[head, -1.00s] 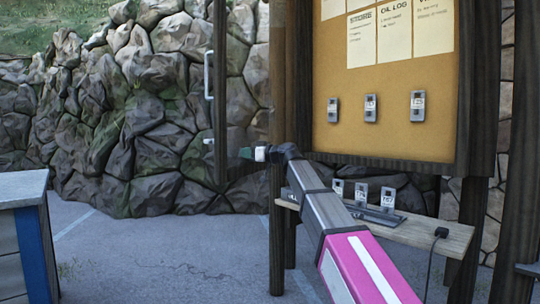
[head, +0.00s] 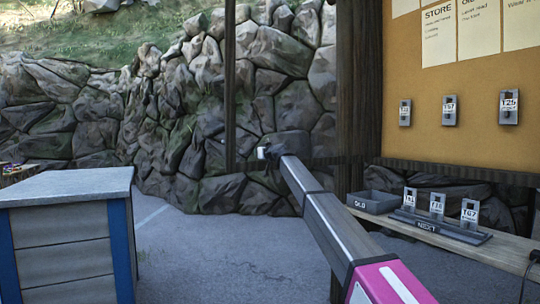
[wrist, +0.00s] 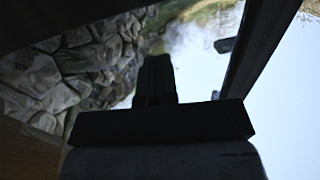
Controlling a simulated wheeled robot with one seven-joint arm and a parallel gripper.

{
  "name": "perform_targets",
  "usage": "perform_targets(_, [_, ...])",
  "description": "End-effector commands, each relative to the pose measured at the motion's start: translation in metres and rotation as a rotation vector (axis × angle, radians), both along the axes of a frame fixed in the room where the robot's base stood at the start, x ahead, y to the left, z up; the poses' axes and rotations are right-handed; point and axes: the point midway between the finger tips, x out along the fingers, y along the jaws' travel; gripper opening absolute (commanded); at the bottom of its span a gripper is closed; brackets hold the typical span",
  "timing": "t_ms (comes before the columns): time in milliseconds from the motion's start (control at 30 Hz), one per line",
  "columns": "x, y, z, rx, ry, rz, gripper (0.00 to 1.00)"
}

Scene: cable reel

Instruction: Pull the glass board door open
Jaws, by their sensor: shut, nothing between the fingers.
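The glass door's dark free-edge bar (head: 229,85) stands out to the left of the notice board (head: 420,130), so the door is swung open at a wide angle. Its clear pane barely shows against the stone wall. No pull handle can be made out in the head view. My gripper (head: 256,154) is shut and empty, low beside the door and just right of its edge bar; whether it touches the pane is unclear. In the wrist view, my dark fingers (wrist: 155,80) are together, and a dark slanted bar (wrist: 262,45), likely the door frame, runs at right.
A shelf (head: 500,245) below the board holds a grey tray (head: 372,202) and a rack of tags (head: 438,225). A grey-topped cabinet (head: 65,190) with blue corners stands at left. A dark post (head: 362,100) supports the board. Paving between cabinet and post is clear.

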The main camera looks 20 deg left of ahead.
Motion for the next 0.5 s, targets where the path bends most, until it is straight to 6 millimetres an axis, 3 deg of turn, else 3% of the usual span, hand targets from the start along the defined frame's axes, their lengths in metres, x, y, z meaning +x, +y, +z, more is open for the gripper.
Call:
perform_targets(33, [0.013, 0.015, 0.002, -0.001, 0.000, 0.001, 0.00])
perform_targets(200, [0.031, 0.039, 0.001, -0.001, 0.000, 0.001, 0.00])
perform_targets(500, [0.042, 0.053, 0.000, 0.000, 0.000, 0.001, 0.00])
